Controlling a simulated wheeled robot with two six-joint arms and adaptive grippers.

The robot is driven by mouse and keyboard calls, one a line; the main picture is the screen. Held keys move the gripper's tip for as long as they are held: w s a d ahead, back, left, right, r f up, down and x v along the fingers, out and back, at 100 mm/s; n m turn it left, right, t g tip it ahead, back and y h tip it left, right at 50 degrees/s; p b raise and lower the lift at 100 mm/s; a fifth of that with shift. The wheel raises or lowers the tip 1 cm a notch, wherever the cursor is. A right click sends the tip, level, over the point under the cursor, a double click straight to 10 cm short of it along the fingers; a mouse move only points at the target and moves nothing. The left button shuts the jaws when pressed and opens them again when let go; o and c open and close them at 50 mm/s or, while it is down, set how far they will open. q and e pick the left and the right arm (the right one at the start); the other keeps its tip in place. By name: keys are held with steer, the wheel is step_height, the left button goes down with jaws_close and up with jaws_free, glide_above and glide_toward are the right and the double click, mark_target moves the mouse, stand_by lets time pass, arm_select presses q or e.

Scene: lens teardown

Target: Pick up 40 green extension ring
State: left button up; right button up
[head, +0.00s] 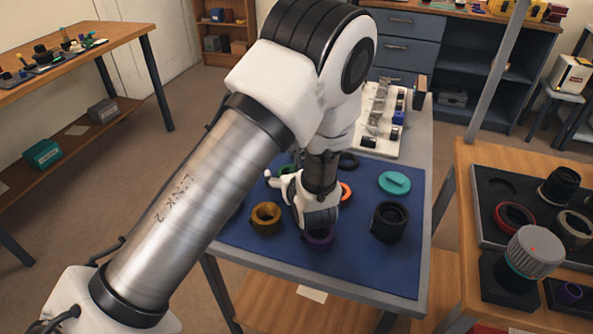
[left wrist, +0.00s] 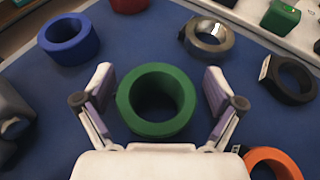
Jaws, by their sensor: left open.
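The green extension ring (left wrist: 157,124) lies flat on the blue mat in the left wrist view, with its round hole facing up. My left gripper (left wrist: 158,88) is open, with one finger at the left of the ring and the other at its right. Both fingers look apart from the ring; their exact height above the mat is hard to tell. In the head view my left gripper (head: 284,178) is partly hidden by my own arm, and only a bit of the green ring (head: 288,168) shows behind it. My right gripper is out of view.
Around the green ring lie a blue ring (left wrist: 69,40), a silver ring (left wrist: 208,37), a black ring (left wrist: 290,79) and an orange ring (left wrist: 272,165). On the blue mat (head: 385,275) are also an ochre ring (head: 265,225), a black cylinder (head: 389,222) and a teal disc (head: 394,183).

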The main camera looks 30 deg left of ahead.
arm_select(q)
steer(key=shift+w+a+f, duration=0.2)
steer(key=shift+f, duration=0.05)
steer(key=shift+s+r, duration=0.3)
steer(key=shift+s, duration=0.1)
steer(key=shift+c, duration=0.7)
steer(key=shift+s+r, duration=0.1)
steer(key=c, duration=1.1)
